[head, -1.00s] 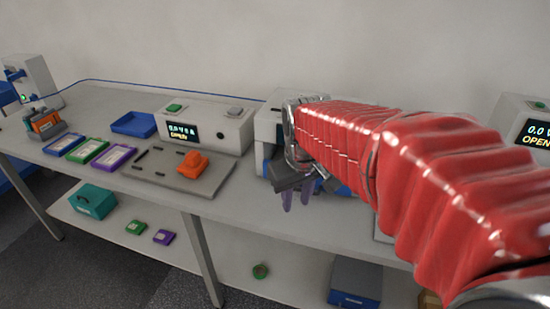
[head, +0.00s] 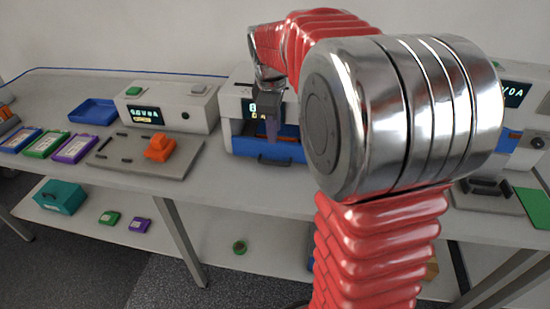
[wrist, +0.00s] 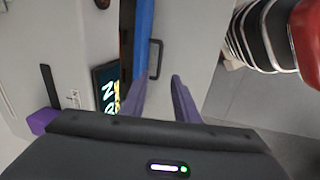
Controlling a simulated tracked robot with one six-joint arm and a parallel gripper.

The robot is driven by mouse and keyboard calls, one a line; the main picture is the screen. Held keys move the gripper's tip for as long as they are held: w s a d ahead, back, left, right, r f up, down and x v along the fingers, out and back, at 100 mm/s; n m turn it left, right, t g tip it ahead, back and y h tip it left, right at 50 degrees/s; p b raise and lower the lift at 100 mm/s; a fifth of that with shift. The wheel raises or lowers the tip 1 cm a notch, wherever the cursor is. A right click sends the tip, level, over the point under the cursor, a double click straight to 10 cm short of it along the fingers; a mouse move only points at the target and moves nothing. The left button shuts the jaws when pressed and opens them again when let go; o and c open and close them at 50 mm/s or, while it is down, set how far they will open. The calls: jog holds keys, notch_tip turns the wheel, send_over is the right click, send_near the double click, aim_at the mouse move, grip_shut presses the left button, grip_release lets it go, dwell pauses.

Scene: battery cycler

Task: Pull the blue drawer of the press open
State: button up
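The press (head: 240,98) is a white box with a small lit display, behind my gripper in the head view. Its blue drawer (head: 246,147) is low on its front, with a dark bar handle (head: 274,161). The drawer shows as a thin blue strip (wrist: 143,38) in the wrist view, with the handle (wrist: 155,58) beside it. My gripper (head: 271,138) points down in front of the press with its purple fingers just above the handle. In the wrist view the fingers (wrist: 158,79) are apart with nothing between them, and the handle lies beyond their tips. My arm hides the press's right side.
A grey plate (head: 125,165) with an orange block (head: 160,148) lies left of the press, before another white device (head: 170,107). A blue tray (head: 93,111) and several coloured trays lie further left. Another device stands right. The bench's front edge near the drawer is clear.

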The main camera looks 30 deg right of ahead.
aim_at(275, 165)
dwell(0.4)
jog(key=f, duration=0.4)
jog(key=w+d+f, duration=0.1)
jog(key=f, duration=0.4)
jog(key=w+f, duration=0.1)
jog(key=f, duration=0.3)
jog(key=shift+d+f, duration=0.3)
jog(key=shift+d, duration=0.1)
jog(key=shift+c, duration=0.7)
grip_shut()
